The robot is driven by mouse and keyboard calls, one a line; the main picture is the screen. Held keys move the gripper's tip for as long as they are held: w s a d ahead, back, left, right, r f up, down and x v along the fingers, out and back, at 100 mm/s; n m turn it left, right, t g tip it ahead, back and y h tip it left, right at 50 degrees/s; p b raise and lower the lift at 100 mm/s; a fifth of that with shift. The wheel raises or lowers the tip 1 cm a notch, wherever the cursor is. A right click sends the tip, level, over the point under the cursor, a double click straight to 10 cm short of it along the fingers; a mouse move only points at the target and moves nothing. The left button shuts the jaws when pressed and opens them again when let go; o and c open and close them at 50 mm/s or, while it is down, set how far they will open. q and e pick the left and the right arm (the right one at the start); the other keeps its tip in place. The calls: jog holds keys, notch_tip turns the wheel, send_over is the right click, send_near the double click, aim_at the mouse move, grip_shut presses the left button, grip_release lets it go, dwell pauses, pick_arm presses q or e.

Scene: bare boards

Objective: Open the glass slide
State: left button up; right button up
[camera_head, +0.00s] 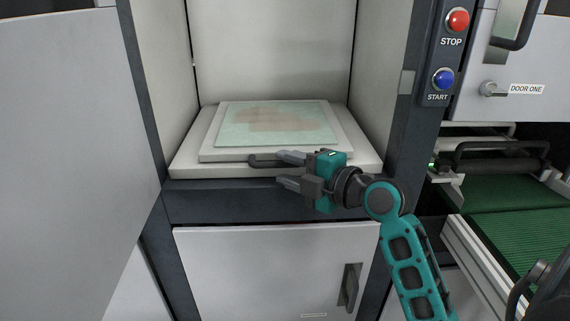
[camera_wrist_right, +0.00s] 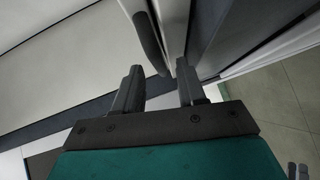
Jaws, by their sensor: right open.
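The glass slide (camera_head: 215,154) is a pale flat tray with a greenish plate (camera_head: 275,124) on it, lying on a white ledge inside the open cabinet bay. A dark bar handle (camera_head: 262,162) is on its front edge. My right gripper (camera_head: 280,168) is open at that front edge, its fingers pointing left and overlapping the right part of the handle in the head view. In the right wrist view the handle (camera_wrist_right: 148,38) runs toward the gap between the open fingertips (camera_wrist_right: 159,70). I cannot tell whether they touch it. My left gripper is not in view.
The dark cabinet frame (camera_head: 240,205) and a lower door (camera_head: 265,265) with a handle are below. Red STOP (camera_head: 457,20) and blue START (camera_head: 443,79) buttons are on the right post. A green conveyor (camera_head: 525,235) lies at right. A large grey panel (camera_head: 70,150) fills the left.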

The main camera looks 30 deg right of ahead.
jog(key=shift+w+a+f, duration=0.1)
jog(key=shift+w+a, duration=0.05)
jog(key=shift+w, duration=0.45)
jog(key=shift+c, duration=0.5)
grip_shut()
